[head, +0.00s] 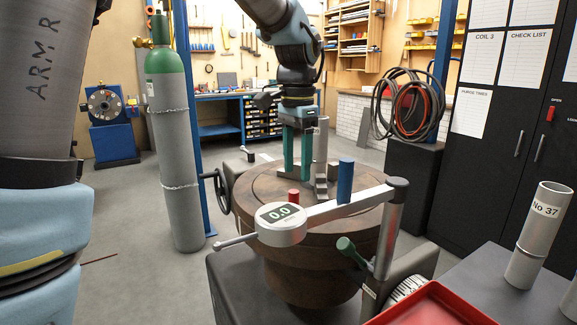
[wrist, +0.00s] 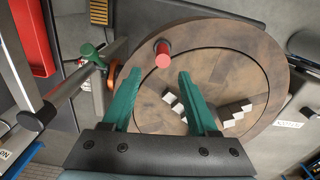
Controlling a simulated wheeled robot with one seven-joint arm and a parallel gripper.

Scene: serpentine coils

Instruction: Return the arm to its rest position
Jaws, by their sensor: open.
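My gripper (head: 298,172) hangs from my arm above the round brown turntable (head: 255,190), with its green fingers pointing down. In the wrist view my gripper (wrist: 158,82) is open, with nothing between its two fingers. A short red peg (head: 293,197) stands on the turntable, and it shows beyond the fingertips in the wrist view (wrist: 163,53). Pale stepped blocks (wrist: 236,112) lie on the turntable near the right finger, apart from it as far as I can tell.
A gauge reading 0.0 (head: 280,226) sits on a bar across the turntable's front, near a blue cylinder (head: 345,181). A gas cylinder (head: 174,150) stands left. A red tray (head: 430,308) and a grey tube marked No 37 (head: 540,235) are at right.

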